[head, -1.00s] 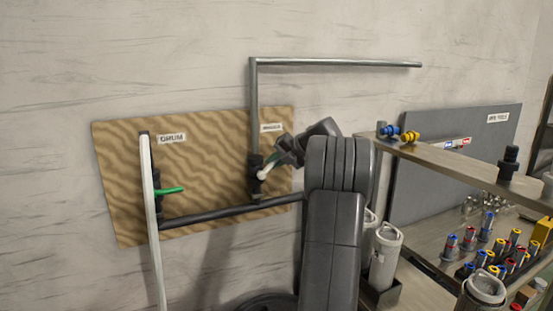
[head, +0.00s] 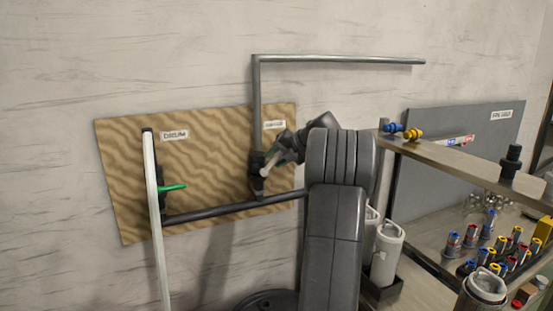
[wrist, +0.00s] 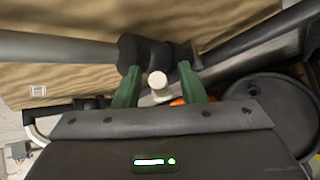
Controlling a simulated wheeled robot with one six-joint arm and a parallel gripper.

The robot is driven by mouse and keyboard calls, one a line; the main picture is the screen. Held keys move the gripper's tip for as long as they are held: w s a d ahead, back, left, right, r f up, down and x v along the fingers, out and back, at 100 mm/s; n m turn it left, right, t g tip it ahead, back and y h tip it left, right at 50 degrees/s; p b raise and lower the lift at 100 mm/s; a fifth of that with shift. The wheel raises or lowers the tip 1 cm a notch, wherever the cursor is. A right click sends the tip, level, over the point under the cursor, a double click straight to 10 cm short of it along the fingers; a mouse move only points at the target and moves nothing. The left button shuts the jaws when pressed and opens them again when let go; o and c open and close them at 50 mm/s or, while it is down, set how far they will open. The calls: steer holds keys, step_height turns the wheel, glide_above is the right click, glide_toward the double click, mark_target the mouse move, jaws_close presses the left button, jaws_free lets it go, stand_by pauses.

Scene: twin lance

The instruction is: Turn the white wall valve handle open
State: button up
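The white valve handle (head: 271,161) is on a dark valve body on the vertical grey pipe at the board's right side. In the head view it slants up to the right. In the wrist view its round white end (wrist: 157,80) lies between the two green fingers of my gripper (wrist: 159,78). The fingers are apart, with a visible gap on each side of the handle. In the head view my gripper (head: 284,151) reaches the handle from the right; my arm hides part of it. The dark valve body (wrist: 145,52) shows just beyond the fingers.
A green valve handle (head: 173,187) sits on the white pipe (head: 157,230) at left. A dark pipe (head: 225,210) runs along the board's (head: 215,150) lower part. A shelf (head: 450,165) with fittings and a white canister (head: 386,250) stand right of my arm. The wall at left is clear.

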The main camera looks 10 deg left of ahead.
steer(key=b+v, duration=0.1)
steer(key=v, duration=1.3)
steer(key=shift+b, duration=0.4)
steer(key=shift+a, duration=0.1)
steer(key=shift+c, duration=0.3)
